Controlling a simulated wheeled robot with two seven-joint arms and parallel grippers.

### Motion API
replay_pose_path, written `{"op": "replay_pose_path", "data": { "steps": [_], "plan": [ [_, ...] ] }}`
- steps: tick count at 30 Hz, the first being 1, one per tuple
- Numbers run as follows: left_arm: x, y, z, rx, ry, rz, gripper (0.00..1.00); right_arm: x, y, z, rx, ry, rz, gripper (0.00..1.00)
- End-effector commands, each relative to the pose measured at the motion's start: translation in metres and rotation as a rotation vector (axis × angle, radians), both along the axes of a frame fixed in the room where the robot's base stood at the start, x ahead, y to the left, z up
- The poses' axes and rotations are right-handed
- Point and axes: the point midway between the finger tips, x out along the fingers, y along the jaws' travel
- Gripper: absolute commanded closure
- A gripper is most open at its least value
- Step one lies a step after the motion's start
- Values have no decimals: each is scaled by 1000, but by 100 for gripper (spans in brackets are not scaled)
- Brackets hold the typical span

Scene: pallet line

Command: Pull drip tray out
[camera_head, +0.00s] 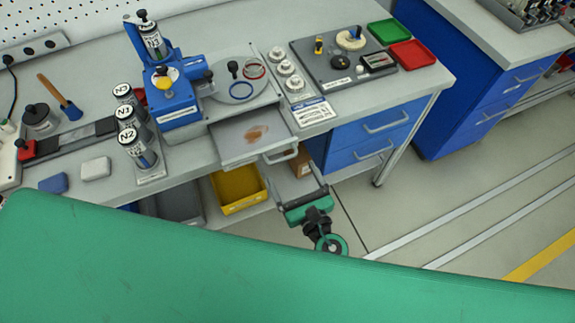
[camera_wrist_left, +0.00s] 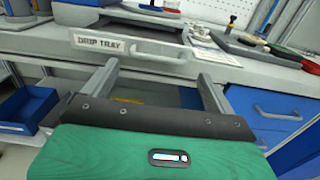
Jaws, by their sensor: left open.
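The drip tray (camera_head: 231,151) is a shallow grey tray with a brown stain inside, at the front edge of the bench below the blue device. Its front, labelled DRIP TRAY, shows in the left wrist view (camera_wrist_left: 100,43). A pale bar handle (camera_wrist_left: 158,55) is on that front and also shows in the head view (camera_head: 283,156). My left gripper (camera_head: 299,173) is open and empty, just in front of the handle and below it in the head view. In the wrist view its fingers (camera_wrist_left: 158,72) are spread, with the handle beyond and between them, apparently not gripped. My right gripper is not in view.
A blue press-like device (camera_head: 180,104) stands on the bench (camera_head: 345,118) behind the tray. Labelled N2 and N3 canisters stand to its left. A yellow bin (camera_head: 237,192) sits below the tray. Blue drawers (camera_head: 365,134) are right of it. Open floor lies farther right.

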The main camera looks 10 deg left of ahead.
Motion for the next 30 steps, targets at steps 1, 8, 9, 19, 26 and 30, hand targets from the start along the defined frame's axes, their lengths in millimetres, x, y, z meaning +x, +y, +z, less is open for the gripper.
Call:
{"op": "replay_pose_path", "data": {
  "steps": [1,8,9,19,26,30],
  "plan": [
    [-11,-7,-4,-3,3,0,10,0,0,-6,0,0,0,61],
    [-50,-35,-3,-2,2,-1,10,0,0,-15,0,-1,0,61],
    [-56,-38,-2,-1,2,-1,10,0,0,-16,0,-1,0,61],
    [-73,-50,0,1,1,-2,10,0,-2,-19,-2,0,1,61],
    [-72,-50,0,1,1,-1,10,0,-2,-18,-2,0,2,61],
    [-72,-50,0,1,1,-1,10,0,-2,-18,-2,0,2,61]
  ]
}}
